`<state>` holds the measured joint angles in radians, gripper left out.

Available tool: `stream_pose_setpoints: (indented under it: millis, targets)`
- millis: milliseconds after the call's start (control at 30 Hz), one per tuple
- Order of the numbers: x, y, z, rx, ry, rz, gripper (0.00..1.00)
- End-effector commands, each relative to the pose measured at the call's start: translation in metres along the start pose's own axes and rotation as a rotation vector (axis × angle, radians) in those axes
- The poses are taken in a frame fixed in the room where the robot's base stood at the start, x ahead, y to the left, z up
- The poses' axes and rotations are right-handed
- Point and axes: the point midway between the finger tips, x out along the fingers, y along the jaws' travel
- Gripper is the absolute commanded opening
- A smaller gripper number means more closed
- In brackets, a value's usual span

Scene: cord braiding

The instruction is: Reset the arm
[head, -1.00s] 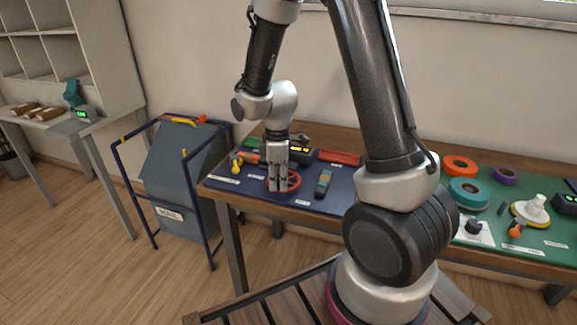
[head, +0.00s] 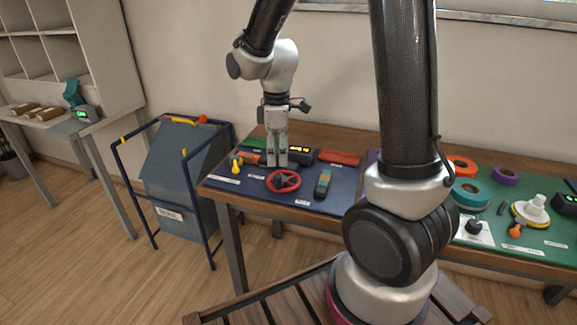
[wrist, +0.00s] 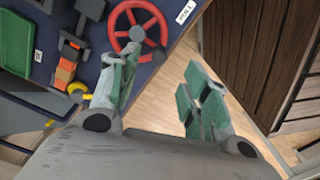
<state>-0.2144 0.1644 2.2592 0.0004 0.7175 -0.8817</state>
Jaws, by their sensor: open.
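My gripper (head: 277,163) is open and empty, pointing down above the blue mat on the workbench. In the head view its fingertips appear just behind and above a red ring-shaped wheel (head: 284,182) with a dark hub. In the wrist view the two green-padded fingers (wrist: 160,95) stand apart with nothing between them.
The blue mat (head: 336,203) also holds a green-grey tool (head: 323,184), a yellow piece (head: 237,165), a black device and a red block (head: 340,158). A green mat (head: 540,256) with tape rolls lies right. A bin cart (head: 180,175) stands left, with open floor around it.

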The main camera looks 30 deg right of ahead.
Motion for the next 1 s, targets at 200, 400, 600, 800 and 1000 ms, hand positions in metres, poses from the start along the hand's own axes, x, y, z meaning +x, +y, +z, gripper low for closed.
stream_pose_setpoints:
  millis: [200,400,600,800,1000]
  targets:
    - [-0.024,0.000,0.000,0.000,0.000,0.000,0.47]
    - [-0.027,0.000,0.000,0.016,-0.001,-0.001,0.47]
    - [-0.022,-0.012,0.010,0.230,-0.036,-0.035,0.47]
    - [-0.049,-0.050,0.050,0.583,-0.046,-0.033,0.47]
    - [-0.087,-0.082,0.093,0.849,0.032,0.018,0.47]
